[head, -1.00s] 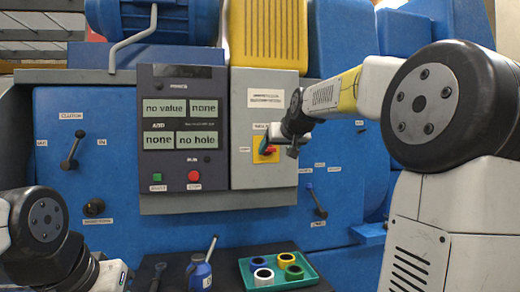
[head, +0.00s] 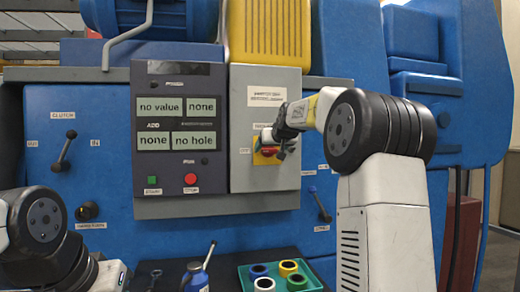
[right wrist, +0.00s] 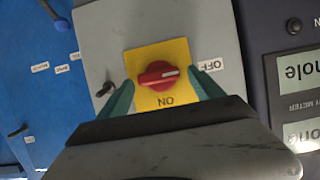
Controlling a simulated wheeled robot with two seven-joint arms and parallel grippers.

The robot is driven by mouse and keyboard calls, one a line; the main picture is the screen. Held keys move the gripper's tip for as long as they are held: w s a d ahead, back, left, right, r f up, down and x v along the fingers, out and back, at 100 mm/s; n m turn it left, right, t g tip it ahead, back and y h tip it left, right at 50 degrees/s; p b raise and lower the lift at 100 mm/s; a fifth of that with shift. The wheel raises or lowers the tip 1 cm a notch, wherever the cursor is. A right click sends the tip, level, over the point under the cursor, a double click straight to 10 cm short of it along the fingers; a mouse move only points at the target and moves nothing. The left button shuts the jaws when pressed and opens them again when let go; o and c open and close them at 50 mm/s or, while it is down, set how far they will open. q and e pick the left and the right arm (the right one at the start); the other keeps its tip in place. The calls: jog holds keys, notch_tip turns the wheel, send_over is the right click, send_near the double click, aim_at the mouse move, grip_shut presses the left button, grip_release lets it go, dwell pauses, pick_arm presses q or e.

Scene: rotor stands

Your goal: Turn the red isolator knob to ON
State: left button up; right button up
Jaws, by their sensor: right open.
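The red isolator knob (right wrist: 158,74) sits on a yellow plate (right wrist: 150,97) on the grey panel. In the right wrist view its white mark points right, toward the OFF label (right wrist: 211,65). The ON label (right wrist: 165,101) is below it, upside down in this view. My right gripper (right wrist: 161,84) is open, one teal finger on each side of the knob, with gaps visible. In the head view my right gripper (head: 280,142) partly covers the knob (head: 268,150). My left arm shows at the lower left, but its gripper is out of frame.
A dark display panel (head: 181,170) with a green button (head: 153,180) and red button (head: 190,179) stands left of the grey panel (head: 265,193). Black levers (head: 64,150) (head: 319,205) flank them. Below, a green tray (head: 315,280) holds coloured rings beside a blue bottle (head: 197,276).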

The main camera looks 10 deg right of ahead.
jog(key=shift+c, duration=0.5)
jog(key=c, duration=1.3)
jog(key=shift+d, duration=0.1)
jog(key=m+y, duration=0.2)
jog(key=m, duration=0.1)
jog(key=d+m+t+y, duration=0.1)
jog(key=m+y, duration=0.1)
jog(key=m, duration=0.1)
jog(key=f+m+y, duration=0.1)
jog(key=m+y, duration=0.1)
jog(key=m, duration=0.1)
jog(key=shift+d+m, duration=0.15)
jog(key=shift+m, duration=0.25)
jog(key=shift+f+m+t+y, duration=0.2)
jog(key=shift+m+t, duration=0.25)
jog(key=shift+m, duration=0.45)
jog(key=shift+f+m+t+y, duration=0.1)
jog(key=shift+m+t+y, duration=0.3)
jog(key=shift+m, duration=0.5)
